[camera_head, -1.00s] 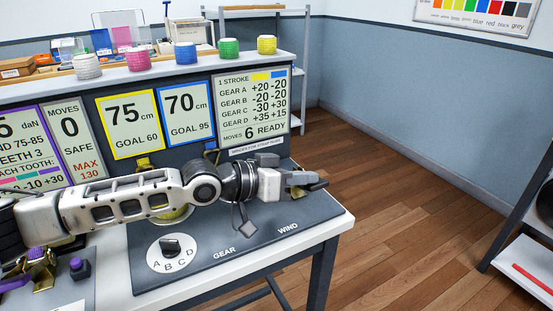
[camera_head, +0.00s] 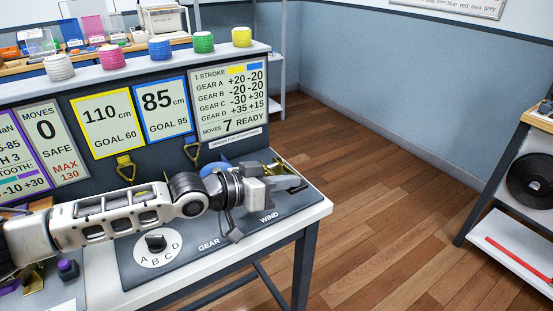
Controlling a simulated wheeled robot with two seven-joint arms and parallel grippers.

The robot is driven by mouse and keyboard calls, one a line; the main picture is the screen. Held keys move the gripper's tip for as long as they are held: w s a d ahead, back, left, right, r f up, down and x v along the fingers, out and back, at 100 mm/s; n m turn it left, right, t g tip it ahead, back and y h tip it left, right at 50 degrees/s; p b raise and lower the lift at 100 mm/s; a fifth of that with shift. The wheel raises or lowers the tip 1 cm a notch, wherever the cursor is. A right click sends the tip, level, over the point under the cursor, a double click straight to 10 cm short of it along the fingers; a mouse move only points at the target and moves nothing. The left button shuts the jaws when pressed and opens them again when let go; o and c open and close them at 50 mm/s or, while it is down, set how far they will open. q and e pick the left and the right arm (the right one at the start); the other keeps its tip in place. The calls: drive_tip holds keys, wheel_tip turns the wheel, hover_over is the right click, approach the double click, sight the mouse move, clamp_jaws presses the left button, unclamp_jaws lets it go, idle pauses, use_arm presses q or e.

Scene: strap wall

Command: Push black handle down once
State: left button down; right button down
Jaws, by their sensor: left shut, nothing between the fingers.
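My left gripper (camera_head: 268,188) is shut and empty, over the right end of the grey console (camera_head: 205,262), above the WIND label. A dark piece (camera_head: 293,187) shows right at its fingertips; it looks like the black handle. I cannot tell whether the two touch, as the gripper hides most of that spot. A brass part (camera_head: 279,167) and a blue round part (camera_head: 216,168) show behind the gripper. The gear dial (camera_head: 155,243) has a black knob near its letters A to D. The yellow panel (camera_head: 106,120) reads 110 cm, the blue panel (camera_head: 163,109) 85 cm. My right gripper is out of view.
Brass hooks (camera_head: 126,167) hang below the panels. The stroke board (camera_head: 229,102) reads MOVES 7 READY.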

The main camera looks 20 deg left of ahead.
use_arm(q)
drive_tip(key=s+a+r+p, duration=0.1)
drive_tip(key=s+a+r, duration=0.5)
drive_tip(key=a, duration=0.1)
drive_tip(key=shift+s+r, duration=0.2)
drive_tip(key=shift+s, duration=0.15)
idle(0.5)
